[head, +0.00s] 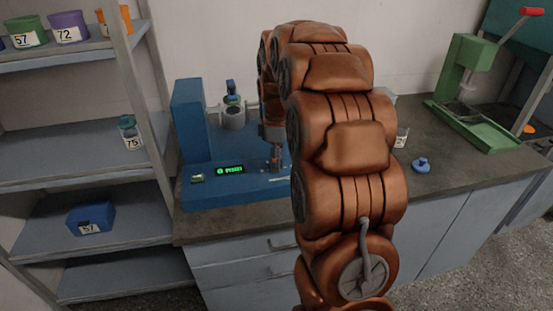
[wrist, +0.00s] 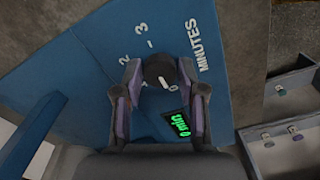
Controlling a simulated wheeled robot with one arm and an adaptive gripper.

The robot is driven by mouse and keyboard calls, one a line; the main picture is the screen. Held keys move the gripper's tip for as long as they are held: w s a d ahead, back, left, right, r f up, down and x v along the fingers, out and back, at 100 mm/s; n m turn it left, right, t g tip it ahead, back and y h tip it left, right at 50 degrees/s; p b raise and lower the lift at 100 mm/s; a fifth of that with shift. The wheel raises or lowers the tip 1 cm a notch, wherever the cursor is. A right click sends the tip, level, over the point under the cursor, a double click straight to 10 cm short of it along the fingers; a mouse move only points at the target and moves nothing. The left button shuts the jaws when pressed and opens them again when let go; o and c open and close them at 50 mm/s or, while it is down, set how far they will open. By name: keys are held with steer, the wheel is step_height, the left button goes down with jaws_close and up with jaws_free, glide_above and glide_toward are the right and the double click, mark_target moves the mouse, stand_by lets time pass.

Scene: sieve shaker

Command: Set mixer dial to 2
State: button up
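The mixer (head: 235,190) is a blue machine on the counter, with a green-lit display (head: 230,170). In the wrist view the display (wrist: 180,124) reads "0 min". The mixer dial (wrist: 158,68) is a round black knob with a white pointer mark directed toward the 0. The printed numbers 2 and 3 and the word MINUTES lie around it. My gripper (wrist: 160,72) is open, with one finger on each side of the dial; contact is not clear. In the head view my gripper (head: 275,157) is low over the mixer's panel, and my arm hides the mixer's right part.
A blue-grey shelf rack (head: 80,135) with labelled tubs stands left of the counter (head: 450,170). A green press (head: 470,90) stands at the right. A small blue knobbed object (head: 422,165) lies on the counter right of my arm.

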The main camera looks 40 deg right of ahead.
jaws_close()
steer(key=shift+m, duration=0.3)
steer(key=m+b, duration=0.1)
steer(key=m, duration=0.9)
steer(key=shift+m, duration=0.4)
steer(key=m, duration=1.2)
steer(key=shift+m, duration=0.4)
